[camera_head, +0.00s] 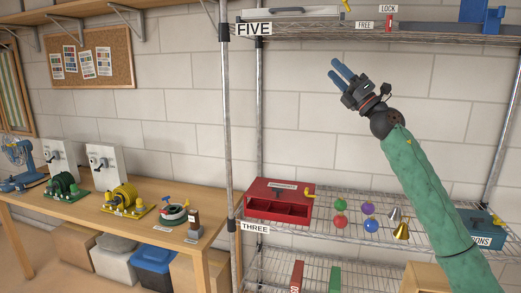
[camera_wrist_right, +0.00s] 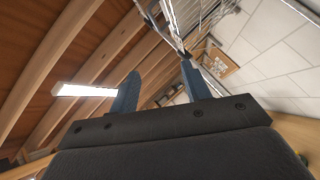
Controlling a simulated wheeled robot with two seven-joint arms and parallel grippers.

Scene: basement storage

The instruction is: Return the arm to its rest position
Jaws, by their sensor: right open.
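My right arm (camera_head: 425,190), in a green sleeve, reaches up from the lower right in the head view. My right gripper (camera_head: 337,70) is raised in front of the block wall, between the upper and lower wire shelves. Its two blue fingers are apart with nothing between them. In the right wrist view the gripper (camera_wrist_right: 158,90) is also open and empty, with ceiling beams and wall beyond. My left gripper does not show in either view.
The wire rack has an upper shelf (camera_head: 330,38) marked FIVE and a lower shelf (camera_head: 345,230) marked THREE. A wooden bench (camera_head: 130,228) with equipment stands at left.

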